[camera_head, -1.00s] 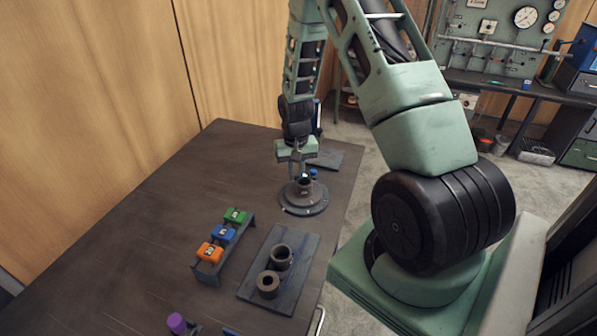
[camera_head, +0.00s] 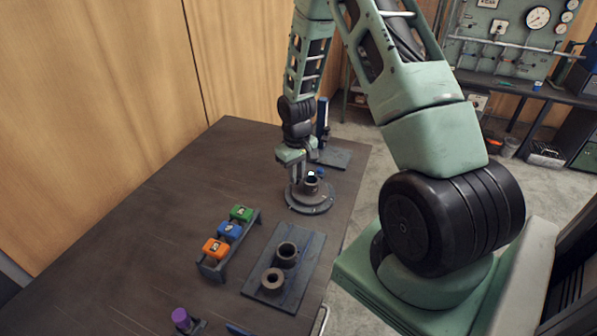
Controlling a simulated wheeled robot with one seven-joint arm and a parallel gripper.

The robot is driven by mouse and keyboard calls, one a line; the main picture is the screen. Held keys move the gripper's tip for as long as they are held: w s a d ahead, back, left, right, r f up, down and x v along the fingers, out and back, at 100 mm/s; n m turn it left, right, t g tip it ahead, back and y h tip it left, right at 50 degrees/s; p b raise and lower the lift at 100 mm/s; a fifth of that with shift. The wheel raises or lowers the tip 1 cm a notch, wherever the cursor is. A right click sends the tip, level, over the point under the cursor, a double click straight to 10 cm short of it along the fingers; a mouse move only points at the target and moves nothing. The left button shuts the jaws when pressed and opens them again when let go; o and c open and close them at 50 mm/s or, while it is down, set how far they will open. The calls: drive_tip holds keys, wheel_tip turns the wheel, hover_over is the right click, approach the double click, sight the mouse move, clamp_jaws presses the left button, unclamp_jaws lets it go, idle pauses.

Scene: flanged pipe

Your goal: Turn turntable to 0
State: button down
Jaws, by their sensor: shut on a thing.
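The round grey turntable (camera_head: 317,205) sits on the dark table, towards its far right edge. A dark upright piece with a blue part (camera_head: 318,174) stands on it. My gripper (camera_head: 304,178) is at the turntable, pointing down, its fingers at the left side of the upright piece. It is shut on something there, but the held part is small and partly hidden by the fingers. I cannot read any angle mark on the turntable.
A purple-topped item (camera_head: 181,318) is at the near edge. A dark stand (camera_head: 335,158) is behind the turntable. The table's left side is clear.

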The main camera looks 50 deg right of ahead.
drive_tip(key=shift+a+n, duration=0.45)
drive_tip(key=shift+n, duration=0.65)
drive_tip(key=shift+s+a+n, duration=0.1)
drive_tip(key=shift+a+n, duration=0.05)
drive_tip(key=shift+n, duration=0.15)
drive_tip(key=c, duration=1.4)
unclamp_jaws()
drive_tip(key=shift+o, duration=0.2)
wheel_tip(320, 180, up, 18)
drive_tip(key=b, duration=0.1)
drive_tip(key=shift+f+b, duration=0.25)
drive_tip(key=shift+b, duration=0.05)
